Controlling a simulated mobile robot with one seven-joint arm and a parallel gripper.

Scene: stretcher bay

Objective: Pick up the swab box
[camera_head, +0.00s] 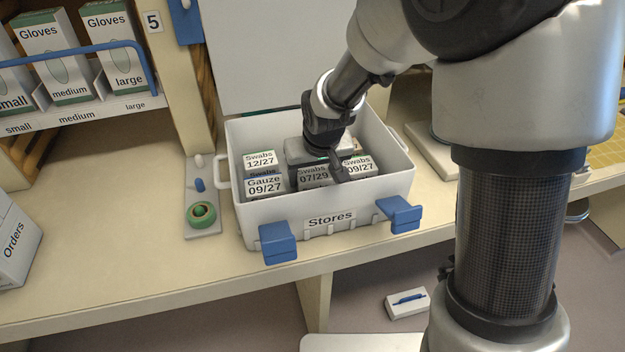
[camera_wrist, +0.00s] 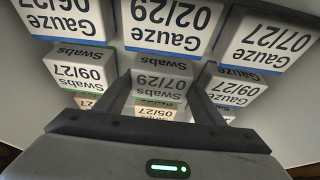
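The swab box marked Swabs 07/29 (camera_head: 313,175) stands among other boxes inside the white Stores crate (camera_head: 331,232). It also shows in the wrist view (camera_wrist: 159,82), its label upside down. My gripper (camera_head: 330,165) points down into the crate, over this box. In the wrist view my gripper (camera_wrist: 161,90) has its two fingers apart, one on each side of the Swabs 07/29 box. I cannot tell whether they touch it. Other swab boxes stand here: Swabs 12/27 (camera_head: 260,159) at left and Swabs 09/27 (camera_head: 358,164) at right. The hand hides the boxes behind.
A Gauze 09/27 box (camera_head: 265,186) is left of Swabs 07/29. More gauze boxes (camera_wrist: 172,22) crowd the wrist view. The crate walls surround my gripper, with blue clips (camera_head: 278,241) in front. A green tape roll (camera_head: 201,214) lies left.

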